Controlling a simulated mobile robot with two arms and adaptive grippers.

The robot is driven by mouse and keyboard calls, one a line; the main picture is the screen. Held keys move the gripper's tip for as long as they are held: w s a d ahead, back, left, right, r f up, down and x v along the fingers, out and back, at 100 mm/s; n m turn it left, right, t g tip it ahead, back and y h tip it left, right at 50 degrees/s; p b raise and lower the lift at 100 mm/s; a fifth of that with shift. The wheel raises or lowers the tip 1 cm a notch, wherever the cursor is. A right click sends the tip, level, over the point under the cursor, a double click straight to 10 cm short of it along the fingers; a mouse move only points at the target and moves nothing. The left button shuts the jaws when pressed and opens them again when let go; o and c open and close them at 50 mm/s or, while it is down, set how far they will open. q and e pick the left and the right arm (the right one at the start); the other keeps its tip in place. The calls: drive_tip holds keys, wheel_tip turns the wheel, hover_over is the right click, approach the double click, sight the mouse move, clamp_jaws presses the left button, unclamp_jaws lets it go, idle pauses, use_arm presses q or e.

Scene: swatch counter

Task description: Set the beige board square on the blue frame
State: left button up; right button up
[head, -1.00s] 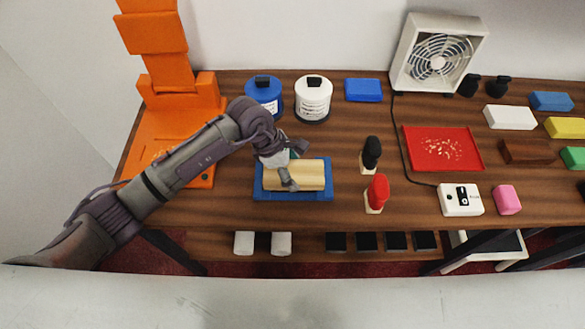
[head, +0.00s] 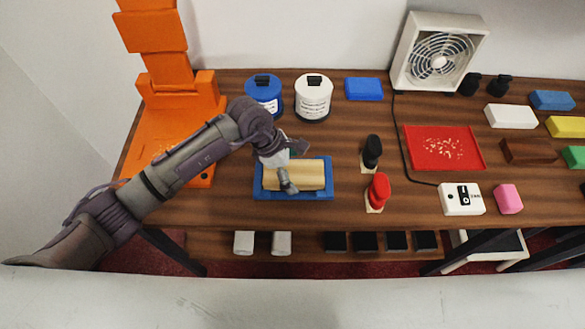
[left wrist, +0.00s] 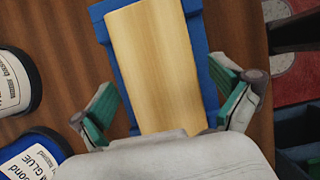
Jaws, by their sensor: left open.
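The beige board (head: 300,177) lies on the blue frame (head: 318,196) near the front of the counter, with blue showing around its edges. In the left wrist view the board (left wrist: 155,65) rests along the frame (left wrist: 196,45), roughly lined up with it. My left gripper (head: 290,168) is over the left part of the board; in the left wrist view its green-padded fingers (left wrist: 168,108) stand apart, one on each side of the board and frame. The gripper hides the near end of the board there. My right gripper is not in view.
A blue glue tub (head: 264,97) and a white tub (head: 313,100) stand behind the frame. A black-handled stamp (head: 372,150) and a red-handled one (head: 379,190) stand to its right. An orange stand (head: 170,130) is at left. A red tray (head: 443,149) lies farther right.

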use_arm(q)
drive_tip(key=v, duration=1.2)
